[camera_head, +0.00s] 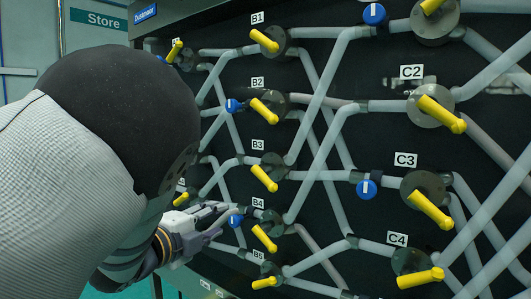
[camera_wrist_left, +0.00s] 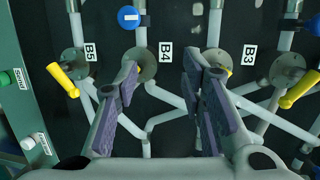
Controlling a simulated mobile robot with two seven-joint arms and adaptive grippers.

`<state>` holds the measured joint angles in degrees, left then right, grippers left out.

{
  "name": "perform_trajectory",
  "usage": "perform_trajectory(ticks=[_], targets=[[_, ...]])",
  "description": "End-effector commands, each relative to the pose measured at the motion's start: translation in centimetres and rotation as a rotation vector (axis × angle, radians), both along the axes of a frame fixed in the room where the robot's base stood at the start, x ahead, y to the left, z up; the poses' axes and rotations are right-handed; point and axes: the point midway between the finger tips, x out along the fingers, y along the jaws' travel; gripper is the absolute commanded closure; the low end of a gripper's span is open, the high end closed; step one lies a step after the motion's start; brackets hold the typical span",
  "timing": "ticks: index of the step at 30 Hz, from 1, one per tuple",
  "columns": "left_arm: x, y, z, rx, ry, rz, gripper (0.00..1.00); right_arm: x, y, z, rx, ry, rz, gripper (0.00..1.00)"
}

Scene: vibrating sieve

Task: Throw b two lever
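The B2 lever (camera_head: 265,108) is yellow, on a grey round valve just below the B2 label (camera_head: 258,82) on the dark panel. It slants down to the right. In the left wrist view, the yellow lever (camera_wrist_left: 300,90) at the right edge, beyond the B3 label (camera_wrist_left: 249,55), seems to be B2's. My left gripper (camera_head: 220,217) is low on the panel's left side, below B2 and left of the B4 label. In the left wrist view the fingers (camera_wrist_left: 160,75) are spread with nothing between them, around the B4 label. They hide the B4 and B3 levers. My right gripper is not in view.
Other yellow levers surround it: B1 (camera_head: 264,40), B3 (camera_head: 264,178), B4 (camera_head: 264,238) and the C column at right. Pale pipes criss-cross the panel. Blue tags (camera_head: 234,105) hang on pipes. My left arm covers the lower left of the head view.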

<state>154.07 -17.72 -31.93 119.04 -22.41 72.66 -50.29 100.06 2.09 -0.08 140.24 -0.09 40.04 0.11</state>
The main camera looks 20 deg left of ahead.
Motion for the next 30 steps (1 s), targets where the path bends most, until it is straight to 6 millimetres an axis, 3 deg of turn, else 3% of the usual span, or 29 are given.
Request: perform_trajectory(ticks=[1, 3, 6, 7, 11, 24, 30], targets=[[0.7, -0.9, 5.1, 0.121, -0.123, -0.060, 0.64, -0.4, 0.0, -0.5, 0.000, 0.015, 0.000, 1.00], [0.5, -2.2, 11.7, 0.280, -0.278, -0.122, 0.64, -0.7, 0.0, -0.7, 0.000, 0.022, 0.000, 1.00], [-0.5, -3.6, 17.4, 0.429, -0.415, -0.168, 0.64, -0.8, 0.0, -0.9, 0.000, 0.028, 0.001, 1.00], [-0.8, -3.8, 18.3, 0.455, -0.439, -0.174, 0.64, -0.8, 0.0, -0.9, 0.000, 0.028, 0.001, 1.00], [-0.3, -4.4, 19.9, 0.493, -0.473, -0.184, 0.64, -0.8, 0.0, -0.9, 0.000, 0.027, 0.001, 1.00], [8.7, -7.7, 22.1, 0.484, -0.470, -0.180, 0.64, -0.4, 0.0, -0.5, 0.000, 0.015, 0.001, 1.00], [9.9, -8.2, 22.3, 0.484, -0.469, -0.179, 0.64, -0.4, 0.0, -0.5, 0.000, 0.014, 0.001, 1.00]])
